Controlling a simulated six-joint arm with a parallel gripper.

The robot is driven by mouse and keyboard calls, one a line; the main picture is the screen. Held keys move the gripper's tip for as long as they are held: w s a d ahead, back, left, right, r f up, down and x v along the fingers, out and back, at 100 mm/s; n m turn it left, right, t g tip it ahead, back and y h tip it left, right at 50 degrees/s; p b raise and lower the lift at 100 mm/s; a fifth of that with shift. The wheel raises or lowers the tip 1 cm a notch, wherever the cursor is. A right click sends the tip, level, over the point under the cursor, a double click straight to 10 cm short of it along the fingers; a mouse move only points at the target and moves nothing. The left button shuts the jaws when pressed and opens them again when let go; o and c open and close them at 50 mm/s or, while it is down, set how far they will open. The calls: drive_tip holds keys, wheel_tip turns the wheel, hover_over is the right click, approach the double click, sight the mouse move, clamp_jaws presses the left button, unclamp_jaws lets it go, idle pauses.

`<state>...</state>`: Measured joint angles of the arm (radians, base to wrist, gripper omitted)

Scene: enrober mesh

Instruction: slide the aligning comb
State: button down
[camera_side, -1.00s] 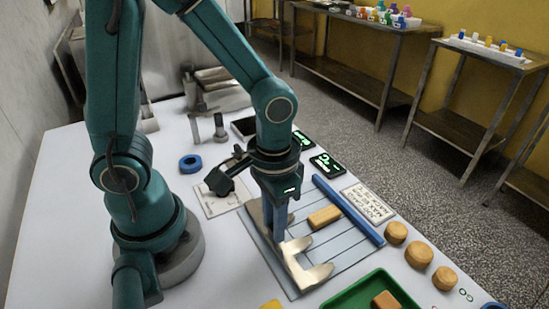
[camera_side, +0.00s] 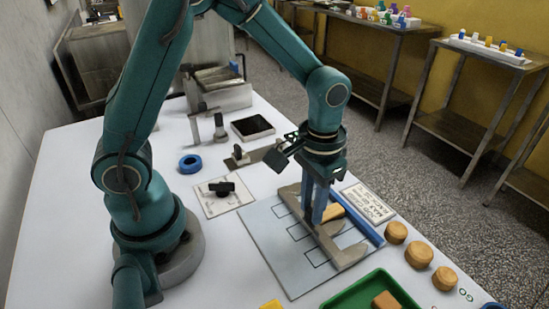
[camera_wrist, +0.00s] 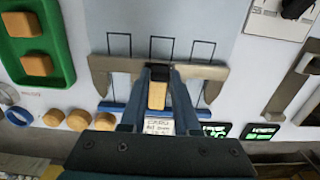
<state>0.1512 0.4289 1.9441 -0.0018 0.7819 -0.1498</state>
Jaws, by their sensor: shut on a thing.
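The aligning comb (camera_side: 345,254) is a flat beige-grey bar with prongs, lying across the pale board (camera_side: 285,255). My gripper (camera_side: 314,218) points down and is shut on the comb's bar near its middle. In the wrist view the comb (camera_wrist: 118,65) spans the board, its end prongs pointing toward a blue rail (camera_wrist: 112,108). My gripper (camera_wrist: 160,70) hides the comb's middle there.
A green tray (camera_side: 345,293) with a tan block is at the front. Several round tan pieces (camera_side: 396,232) line the table's right side, near a printed card (camera_side: 368,204). A blue ring (camera_side: 190,163) and a white plate with a dark knob (camera_side: 222,188) lie left of the board.

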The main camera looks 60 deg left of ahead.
drive_tip(key=shift+w, duration=0.3)
drive_tip(key=c, duration=0.6)
unclamp_jaws()
drive_tip(key=shift+s, duration=0.1)
drive_tip(key=shift+c, duration=0.2)
drive_tip(key=shift+r, duration=0.1)
drive_tip(key=shift+r, duration=2.5)
drive_tip(key=shift+r, duration=0.15)
drive_tip(key=s+a+r+t, duration=0.4)
drive_tip(key=s+r+t, duration=0.1)
drive_tip(key=s, duration=0.5)
drive_tip(key=shift+r+t, duration=0.4)
drive_tip(key=shift+r, duration=0.4)
